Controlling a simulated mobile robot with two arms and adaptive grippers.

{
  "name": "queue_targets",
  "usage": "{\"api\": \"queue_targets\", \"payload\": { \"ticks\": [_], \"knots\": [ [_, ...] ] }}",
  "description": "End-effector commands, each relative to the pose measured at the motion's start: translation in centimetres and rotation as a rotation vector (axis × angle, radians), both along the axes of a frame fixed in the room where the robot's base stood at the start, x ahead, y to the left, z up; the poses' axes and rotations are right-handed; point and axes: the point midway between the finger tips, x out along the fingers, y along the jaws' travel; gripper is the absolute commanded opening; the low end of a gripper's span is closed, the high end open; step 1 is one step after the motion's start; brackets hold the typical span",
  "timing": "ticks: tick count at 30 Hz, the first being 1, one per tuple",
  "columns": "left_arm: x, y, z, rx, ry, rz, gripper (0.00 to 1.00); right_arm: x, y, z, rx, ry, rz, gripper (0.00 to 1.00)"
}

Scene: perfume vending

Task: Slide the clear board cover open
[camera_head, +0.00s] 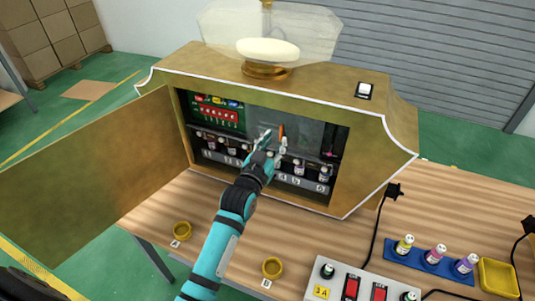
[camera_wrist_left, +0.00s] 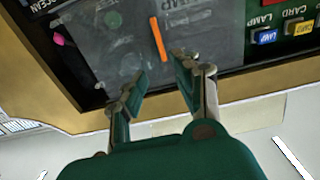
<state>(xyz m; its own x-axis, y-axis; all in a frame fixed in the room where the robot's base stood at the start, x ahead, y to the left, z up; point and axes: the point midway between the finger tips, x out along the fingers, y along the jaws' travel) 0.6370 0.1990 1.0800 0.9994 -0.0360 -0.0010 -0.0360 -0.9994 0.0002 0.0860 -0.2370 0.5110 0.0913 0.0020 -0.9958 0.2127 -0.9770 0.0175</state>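The clear board cover (camera_head: 305,131) is a greyish see-through panel inside the open gold cabinet, right of the exposed green circuit board (camera_head: 215,112). An upright orange handle (camera_head: 282,130) stands on it. In the left wrist view, where the scene looks turned over, the cover (camera_wrist_left: 105,50) fills the middle and the orange handle (camera_wrist_left: 158,37) shows just beyond the fingertips. My left gripper (camera_head: 274,142) is open, its fingers pointing at the cover to either side of the handle's line. Contact with the handle cannot be told. My right gripper is not in view.
The cabinet door (camera_head: 95,175) is swung open to the left. A row of small bottles (camera_head: 300,170) stands below the board. The wooden table (camera_head: 345,235) holds gold rings (camera_head: 182,231), a switch box (camera_head: 335,284), a blue rack (camera_head: 410,257) of bottles and a yellow tray (camera_head: 499,278).

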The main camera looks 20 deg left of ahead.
Motion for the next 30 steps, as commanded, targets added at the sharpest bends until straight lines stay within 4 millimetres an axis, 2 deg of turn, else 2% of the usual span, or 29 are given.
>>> {"api": "queue_targets", "payload": {
  "ticks": [3, 10, 15, 27, 30],
  "knots": [
    [-2.7, 0.0, -0.1, 0.000, 0.002, -0.001, 0.31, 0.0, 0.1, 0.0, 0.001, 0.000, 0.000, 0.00],
    [-5.8, 0.1, -0.1, -0.001, 0.002, -0.001, 0.31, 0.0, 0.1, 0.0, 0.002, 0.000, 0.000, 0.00],
    [-6.5, 0.1, 0.0, -0.001, 0.001, -0.002, 0.31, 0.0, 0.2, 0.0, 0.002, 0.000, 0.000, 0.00],
    [-6.5, 0.1, 0.0, -0.001, 0.000, -0.001, 0.31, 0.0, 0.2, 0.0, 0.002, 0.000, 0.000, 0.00],
    [-6.9, 0.0, -0.6, 0.003, 0.031, -0.006, 0.31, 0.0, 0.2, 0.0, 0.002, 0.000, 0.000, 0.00]
  ]
}}
